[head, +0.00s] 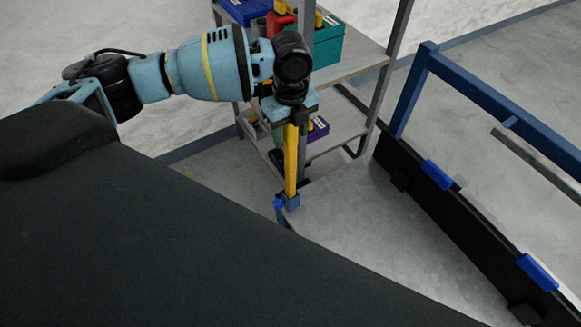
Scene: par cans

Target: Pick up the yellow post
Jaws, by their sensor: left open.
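The yellow post (291,162) stands upright near the middle of the head view. Its foot is at a small blue holder (292,201) at the corner of a grey metal surface (345,220). My left gripper (289,118) points down at the top of the post and is open. The gripper covers the post's upper end, so I cannot tell whether the fingers are around it or touch it. My right gripper is not in view.
A grey shelf rack (352,65) with a teal bin (328,46), a purple bin (318,129) and other containers stands close behind the gripper. A blue frame (418,85) and a black panel with blue clips (437,175) border the metal surface at right.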

